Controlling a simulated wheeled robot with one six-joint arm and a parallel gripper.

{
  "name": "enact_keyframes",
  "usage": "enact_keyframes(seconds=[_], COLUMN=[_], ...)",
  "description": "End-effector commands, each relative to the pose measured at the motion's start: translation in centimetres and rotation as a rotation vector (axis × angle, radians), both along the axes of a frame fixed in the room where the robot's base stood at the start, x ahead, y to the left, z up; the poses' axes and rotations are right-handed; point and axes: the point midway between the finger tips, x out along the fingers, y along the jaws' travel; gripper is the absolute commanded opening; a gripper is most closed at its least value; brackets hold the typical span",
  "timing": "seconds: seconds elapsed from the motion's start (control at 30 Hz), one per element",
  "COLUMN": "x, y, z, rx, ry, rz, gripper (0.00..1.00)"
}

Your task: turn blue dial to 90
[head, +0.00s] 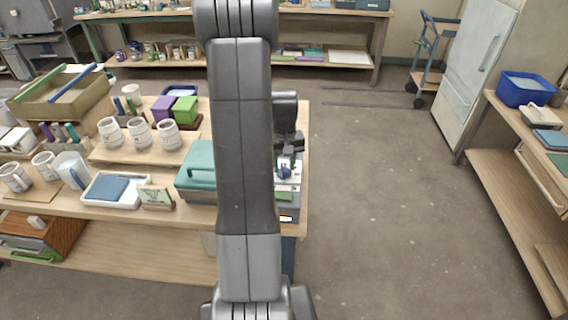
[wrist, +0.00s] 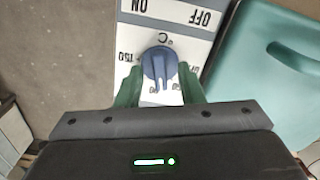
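The blue dial (wrist: 158,65) sits on a white panel (wrist: 172,14) printed with ON, OFF, °C and 150, upside down in the wrist view. Other marks near the dial are partly hidden, and I cannot read its setting surely. The dial also shows small in the head view (head: 284,173), beside my arm. My gripper (wrist: 160,74) is open, its two green fingers on either side of the dial. A narrow gap seems to show at each side; I cannot tell whether either finger touches. In the head view my arm hides part of the gripper and the unit.
A teal lidded box (head: 198,158) stands close beside the panel. The wooden table (head: 118,220) also holds white jars (head: 140,133), a white tray (head: 103,199) and a small sign (head: 155,197). The floor right of the table is clear up to a wooden bench (head: 510,185).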

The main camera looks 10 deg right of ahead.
Motion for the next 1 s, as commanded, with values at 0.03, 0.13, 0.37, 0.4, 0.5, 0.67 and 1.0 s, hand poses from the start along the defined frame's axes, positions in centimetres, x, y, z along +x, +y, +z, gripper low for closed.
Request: enact_keyframes(seconds=[0.03, 0.13, 0.37, 0.4, 0.5, 0.67, 1.0], x=[-0.03, -0.01, 0.00, 0.00, 0.00, 0.00, 0.05], y=[0.00, 0.00, 0.00, 0.00, 0.00, 0.00, -0.01], z=[-0.23, -0.47, -0.50, -0.49, -0.48, -0.48, -0.65], rx=[0.000, 0.000, 0.000, 0.000, 0.000, 0.000, 0.000], ry=[0.001, -0.001, -0.001, -0.001, -0.001, -0.001, -0.003], rz=[0.000, 0.000, 0.000, 0.000, 0.000, -0.001, -0.207], gripper=[0.35, 0.35, 0.33, 0.25, 0.05, 0.00, 0.00])
